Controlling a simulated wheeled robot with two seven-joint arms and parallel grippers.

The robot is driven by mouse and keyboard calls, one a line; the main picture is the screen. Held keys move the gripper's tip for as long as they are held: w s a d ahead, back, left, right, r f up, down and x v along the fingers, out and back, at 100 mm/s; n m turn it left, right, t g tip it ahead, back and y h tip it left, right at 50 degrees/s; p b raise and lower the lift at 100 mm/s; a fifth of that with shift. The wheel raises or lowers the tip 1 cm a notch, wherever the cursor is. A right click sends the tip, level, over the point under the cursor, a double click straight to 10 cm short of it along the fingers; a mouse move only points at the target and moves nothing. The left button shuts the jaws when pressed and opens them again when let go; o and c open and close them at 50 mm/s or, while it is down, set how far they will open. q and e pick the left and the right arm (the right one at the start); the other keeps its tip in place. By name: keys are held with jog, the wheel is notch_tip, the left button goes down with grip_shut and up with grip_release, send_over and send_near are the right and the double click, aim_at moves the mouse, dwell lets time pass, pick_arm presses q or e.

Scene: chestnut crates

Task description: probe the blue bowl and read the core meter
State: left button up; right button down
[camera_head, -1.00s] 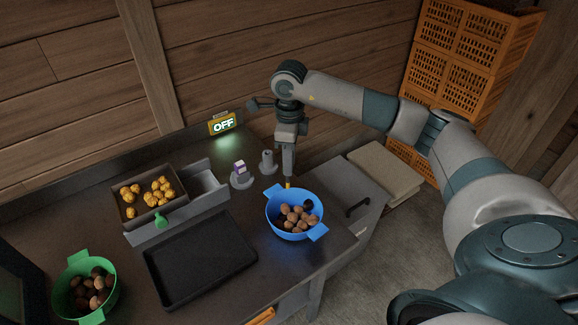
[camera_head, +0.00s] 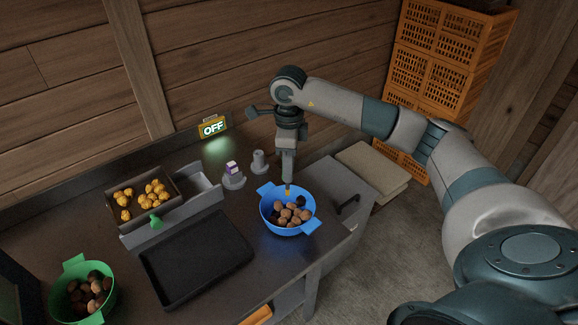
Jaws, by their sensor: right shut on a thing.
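The blue bowl (camera_head: 272,217) stands near the front right edge of the dark bench and holds several brown chestnuts (camera_head: 290,214). My right gripper (camera_head: 287,178) points straight down above the back of the bowl. It is shut on a thin probe (camera_head: 287,189) with a yellowish lower part, seen against the bowl's back rim. Whether its tip touches a chestnut I cannot tell. The yellow-framed meter (camera_head: 213,127) at the back of the bench shows "OFF". My left gripper is out of view.
A green bowl (camera_head: 76,268) of chestnuts, an empty black tray (camera_head: 195,258) and a box (camera_head: 119,211) of yellow pieces stand left. Two small grey stands (camera_head: 259,163) are behind, one bearing a purple-and-white item (camera_head: 232,168). Orange crates (camera_head: 440,60) are stacked back right.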

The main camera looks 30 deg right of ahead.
jog(key=shift+f, duration=0.5)
jog(key=shift+f+b, duration=0.65)
jog(key=shift+f, duration=0.7)
notch_tip(320, 180, down, 2)
jog(key=shift+f+b, duration=0.2)
jog(key=shift+b, duration=0.9)
jog(key=shift+f+b, duration=1.65)
jog(key=shift+f, duration=0.2)
jog(key=shift+r, duration=0.15)
jog(key=shift+r+p, duration=2)
jog(key=shift+r, duration=2.45)
